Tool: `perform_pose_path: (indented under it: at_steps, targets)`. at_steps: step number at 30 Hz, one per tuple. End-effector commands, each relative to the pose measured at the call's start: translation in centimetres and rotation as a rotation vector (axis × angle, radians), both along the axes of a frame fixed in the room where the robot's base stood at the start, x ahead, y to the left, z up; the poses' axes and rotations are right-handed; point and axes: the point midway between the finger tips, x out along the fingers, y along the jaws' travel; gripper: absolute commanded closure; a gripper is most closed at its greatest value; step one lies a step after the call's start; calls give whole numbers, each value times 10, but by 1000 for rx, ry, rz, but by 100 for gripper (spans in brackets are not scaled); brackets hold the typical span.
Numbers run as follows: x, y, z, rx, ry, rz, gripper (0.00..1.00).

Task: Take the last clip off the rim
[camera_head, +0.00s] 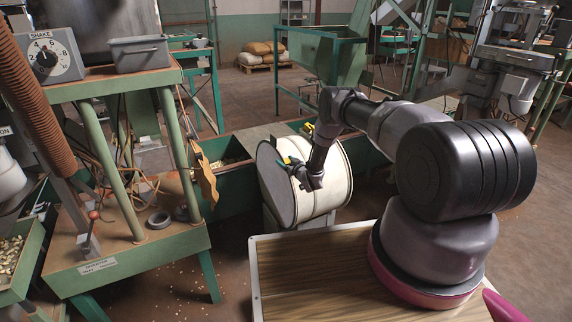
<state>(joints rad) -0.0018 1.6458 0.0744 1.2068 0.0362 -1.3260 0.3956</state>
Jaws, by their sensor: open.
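A cream-white drum (325,185) lies on its side beside the green trough, its round face turned to the left. A small yellow piece (309,127), which looks like a clip, is at the top of the drum's rim. My gripper (293,172) is open and hangs in front of the drum's face, below that piece. A small teal and yellow bit (284,164) shows at my gripper's fingers; I cannot tell whether it is a clip or part of the fingers. My arm hides part of the drum and its rim.
A green bench (125,262) with posts, a grey bin (139,53) and a dial box (48,56) stands at the left. A brown bracket (205,178) juts toward the drum. A green trough (235,185) runs behind it. A wood-topped board (320,270) lies in front.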

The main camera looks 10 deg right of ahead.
Motion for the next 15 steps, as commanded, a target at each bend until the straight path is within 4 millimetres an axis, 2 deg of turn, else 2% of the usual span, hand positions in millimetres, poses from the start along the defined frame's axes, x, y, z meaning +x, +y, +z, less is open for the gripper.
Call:
perform_pose_path:
  at_steps: [2, 3, 8, 9, 15]
  targets:
    - [0, 0, 0, 0, 0, 0, 28]
    - [0, 0, 0, 0, 0, 0, 36]
    - [0, 0, 0, 1, 0, 0, 97]
    - [0, 0, 0, 1, 0, 0, 100]
    - [0, 0, 0, 1, 0, 0, 100]
